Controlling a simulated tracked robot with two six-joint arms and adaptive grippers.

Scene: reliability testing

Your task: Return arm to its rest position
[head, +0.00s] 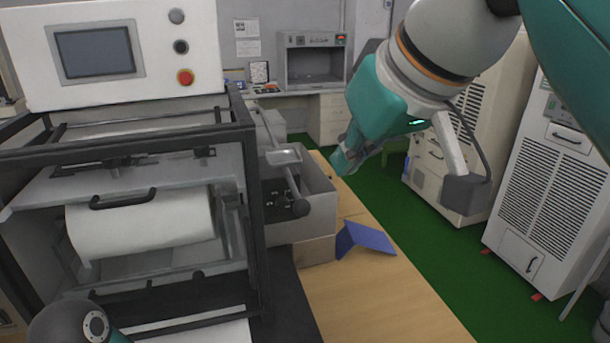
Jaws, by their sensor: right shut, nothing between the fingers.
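My right arm comes in from the upper right, with white links, an orange ring and a teal wrist. Its gripper (340,163) is shut and empty, raised above the wooden table (385,300) near its far end. The gripper is just right of the grey machine box (318,190) and apart from the table top. At the bottom left, only a rounded grey and teal part of my left arm shows. My left gripper is out of view.
A black-framed test machine (245,200) with a screen and a red button (185,77) fills the left. A blue folded piece (365,238) lies on the table. White cabinets (545,165) stand at the right on the green floor (420,245). The table's front is clear.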

